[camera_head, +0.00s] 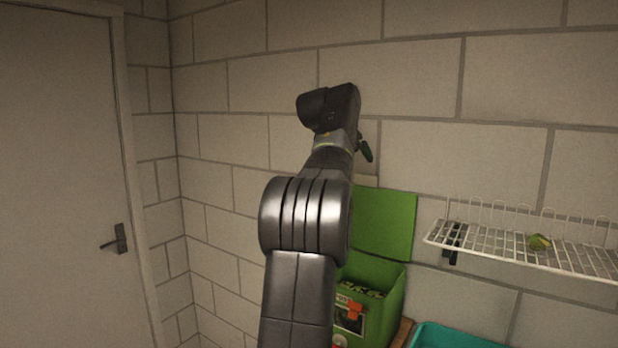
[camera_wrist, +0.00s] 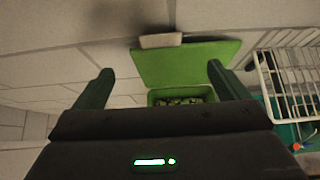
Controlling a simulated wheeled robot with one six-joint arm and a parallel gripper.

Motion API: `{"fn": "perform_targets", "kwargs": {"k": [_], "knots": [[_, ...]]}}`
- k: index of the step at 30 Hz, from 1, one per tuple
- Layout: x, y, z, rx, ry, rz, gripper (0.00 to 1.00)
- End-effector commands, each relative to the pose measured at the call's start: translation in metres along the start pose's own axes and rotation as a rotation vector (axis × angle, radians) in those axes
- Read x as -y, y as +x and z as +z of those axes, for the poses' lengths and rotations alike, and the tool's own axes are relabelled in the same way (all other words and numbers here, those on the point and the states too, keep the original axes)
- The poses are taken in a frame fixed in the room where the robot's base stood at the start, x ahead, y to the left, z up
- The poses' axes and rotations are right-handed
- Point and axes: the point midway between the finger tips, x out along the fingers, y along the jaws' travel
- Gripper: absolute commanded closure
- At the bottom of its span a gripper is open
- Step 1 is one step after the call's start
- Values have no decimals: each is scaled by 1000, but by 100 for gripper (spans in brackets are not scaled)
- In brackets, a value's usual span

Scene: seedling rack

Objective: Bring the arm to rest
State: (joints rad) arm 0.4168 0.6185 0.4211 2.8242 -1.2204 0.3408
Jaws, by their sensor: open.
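My arm stands raised in the middle of the head view, in front of the block wall. My gripper (camera_wrist: 160,88) shows in the wrist view with its two dark fingers spread wide and nothing between them touching them. In the head view only one dark finger of the gripper (camera_head: 365,150) shows clearly, pointing down and right; the rest is hidden behind the wrist. The gripper is above and apart from the green box below.
A green box (camera_head: 393,306) with its lid (camera_head: 386,222) open stands low behind my arm; it also shows in the wrist view (camera_wrist: 157,97). A teal bin (camera_head: 445,338) sits below. A door (camera_head: 60,180) is at left.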

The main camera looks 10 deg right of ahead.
Motion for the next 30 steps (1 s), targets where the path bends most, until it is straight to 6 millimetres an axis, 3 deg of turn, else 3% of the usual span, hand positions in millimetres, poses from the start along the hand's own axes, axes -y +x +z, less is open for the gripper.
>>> {"fn": "perform_targets", "kwargs": {"k": [18,24,30], "knots": [[1,109,-1,-5,0,-2,5],[1,130,-1,-5,0,-2,5],[0,133,-2,-1,0,-1,5]]}}
